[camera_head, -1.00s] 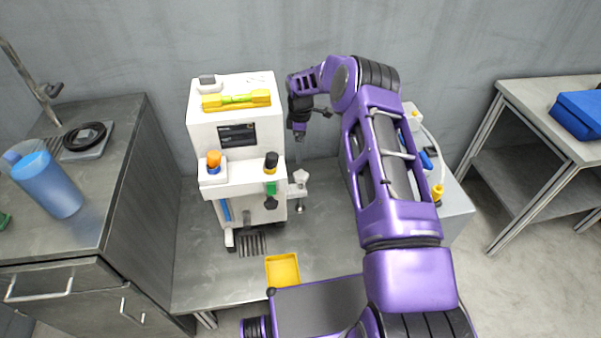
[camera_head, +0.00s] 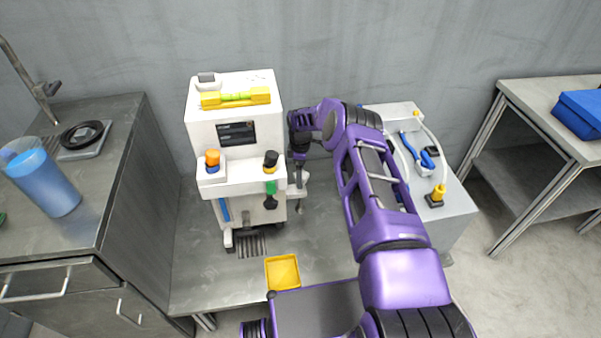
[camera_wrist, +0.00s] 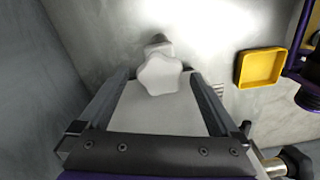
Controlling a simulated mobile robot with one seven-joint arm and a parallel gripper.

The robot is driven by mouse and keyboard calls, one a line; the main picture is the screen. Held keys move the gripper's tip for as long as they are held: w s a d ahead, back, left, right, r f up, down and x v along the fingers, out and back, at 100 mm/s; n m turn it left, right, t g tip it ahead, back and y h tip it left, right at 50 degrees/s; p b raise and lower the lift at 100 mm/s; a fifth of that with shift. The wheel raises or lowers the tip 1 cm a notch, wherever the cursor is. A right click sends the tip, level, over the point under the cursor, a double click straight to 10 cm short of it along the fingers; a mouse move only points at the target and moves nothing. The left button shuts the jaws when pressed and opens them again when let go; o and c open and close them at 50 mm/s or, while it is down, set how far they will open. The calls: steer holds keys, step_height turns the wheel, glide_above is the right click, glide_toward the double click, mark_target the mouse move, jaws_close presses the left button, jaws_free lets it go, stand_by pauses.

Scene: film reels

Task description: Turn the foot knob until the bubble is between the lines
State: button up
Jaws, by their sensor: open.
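The white, star-shaped foot knob (camera_wrist: 160,76) shows in the wrist view, at the fingertips of my gripper (camera_wrist: 161,73). The two fingers are apart, one on each side of it; contact cannot be told. In the head view my gripper (camera_head: 299,172) points down at the right side of the white machine (camera_head: 205,134) and hides most of the knob. A yellow spirit level (camera_head: 264,97) with a green-yellow vial lies on top of the machine. Its bubble and lines are too small to read.
A yellow tray (camera_head: 283,272) sits on the bench in front of the machine. A grey box (camera_head: 455,207) with tools and a tube on top stands right of my arm. A left counter (camera_head: 130,130) holds a blue cup (camera_head: 45,180).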

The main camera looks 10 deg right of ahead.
steer(key=c, duration=1.4)
steer(key=shift+m, duration=0.3)
steer(key=m, duration=0.5)
steer(key=shift+d+m, duration=0.1)
steer(key=shift+m, duration=0.2)
steer(key=m, duration=0.5)
steer(key=shift+m, duration=0.3)
steer(key=shift+d, duration=0.1)
steer(key=o, duration=1.4)
